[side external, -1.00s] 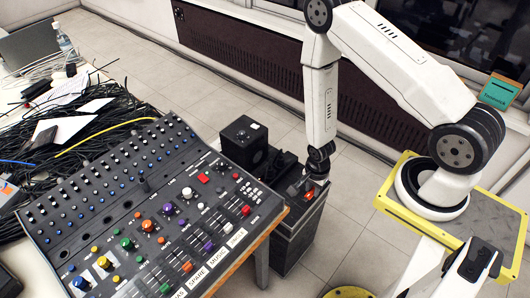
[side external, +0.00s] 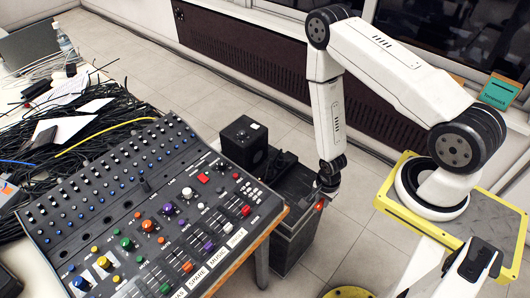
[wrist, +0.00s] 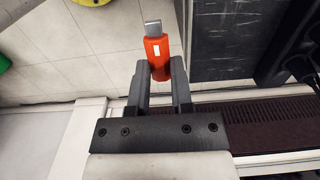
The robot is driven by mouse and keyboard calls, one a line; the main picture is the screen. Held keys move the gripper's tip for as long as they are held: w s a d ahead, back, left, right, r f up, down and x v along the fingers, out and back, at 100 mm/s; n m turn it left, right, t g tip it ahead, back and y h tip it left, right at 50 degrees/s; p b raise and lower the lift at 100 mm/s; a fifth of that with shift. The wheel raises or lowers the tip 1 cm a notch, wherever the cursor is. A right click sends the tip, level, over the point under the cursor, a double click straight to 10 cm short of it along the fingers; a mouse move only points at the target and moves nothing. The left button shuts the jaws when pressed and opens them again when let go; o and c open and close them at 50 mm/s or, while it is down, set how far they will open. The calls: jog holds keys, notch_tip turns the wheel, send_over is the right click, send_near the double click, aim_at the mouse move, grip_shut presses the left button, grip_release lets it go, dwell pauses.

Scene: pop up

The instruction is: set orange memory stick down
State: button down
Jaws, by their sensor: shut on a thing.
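The orange memory stick (wrist: 156,51) has a grey metal plug end and a small white label. My gripper (wrist: 160,72) is shut on its orange body in the wrist view, with the plug end pointing away from the jaws. In the side view my gripper (side external: 320,200) is at the right edge of the dark case (side external: 293,222), and the memory stick (side external: 319,205) is a small orange spot at the fingertips. In the wrist view the stick appears over the pale floor, left of the dark case top (wrist: 225,40). Its exact height is hard to tell.
A black box-shaped device (side external: 243,141) and dark cables stand on the back of the case. A mixing console (side external: 150,215) on a table lies to the left.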

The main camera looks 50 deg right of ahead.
jog(key=w+f, duration=0.2)
jog(key=w, duration=0.3)
send_over(295, 203)
jog(key=s, duration=0.2)
jog(key=f, duration=0.4)
jog(key=shift+w+a+f, duration=0.1)
jog(key=shift+w+f, duration=0.1)
jog(key=shift+f, duration=0.05)
jog(key=shift+w+f, duration=0.6)
jog(key=shift+f, duration=0.05)
jog(key=shift+w+f, duration=0.2)
jog(key=shift+f, duration=1.65)
jog(key=shift+f, duration=0.15)
jog(key=c, duration=0.5)
grip_release()
